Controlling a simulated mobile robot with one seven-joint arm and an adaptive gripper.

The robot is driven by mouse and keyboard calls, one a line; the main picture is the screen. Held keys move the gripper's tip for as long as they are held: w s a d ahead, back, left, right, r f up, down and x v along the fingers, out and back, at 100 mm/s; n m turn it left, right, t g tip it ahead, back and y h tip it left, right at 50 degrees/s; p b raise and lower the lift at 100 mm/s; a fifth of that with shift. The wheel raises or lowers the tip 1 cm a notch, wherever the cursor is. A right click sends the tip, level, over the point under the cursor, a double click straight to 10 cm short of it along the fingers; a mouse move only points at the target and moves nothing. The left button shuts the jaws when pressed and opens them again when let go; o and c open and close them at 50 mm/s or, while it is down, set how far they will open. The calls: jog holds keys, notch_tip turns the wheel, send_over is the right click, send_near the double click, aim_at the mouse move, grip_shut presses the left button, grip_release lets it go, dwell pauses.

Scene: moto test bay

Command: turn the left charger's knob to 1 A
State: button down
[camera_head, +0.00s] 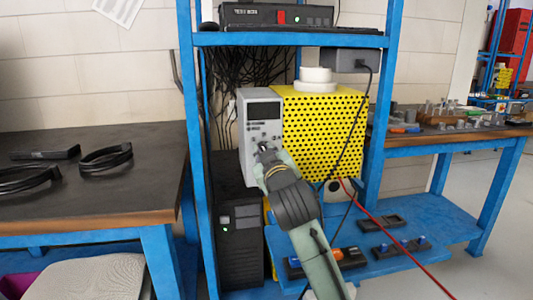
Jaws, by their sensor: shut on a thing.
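A grey upright unit (262,108) with a dark display and small controls stands on the blue rack, left of a yellow perforated box; it appears to be the left charger. My gripper (266,149) reaches up to the lower part of its front panel. Its jaws are shut on what appears to be the charger's knob. The knob itself is hidden behind the fingers, so its setting cannot be read. The display is too small to read.
The yellow perforated box (322,125) stands close on the right, with white round things on top. A red cable (395,240) and a dark cable (358,130) hang right of my arm. Blue rack posts (196,150) flank the space. A dark workbench (90,180) is at left.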

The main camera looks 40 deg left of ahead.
jog(key=shift+n, duration=1.6)
jog(key=c, duration=1.6)
grip_release()
jog(key=shift+f, duration=0.1)
jog(key=v, duration=1.2)
jog(key=shift+a, duration=0.1)
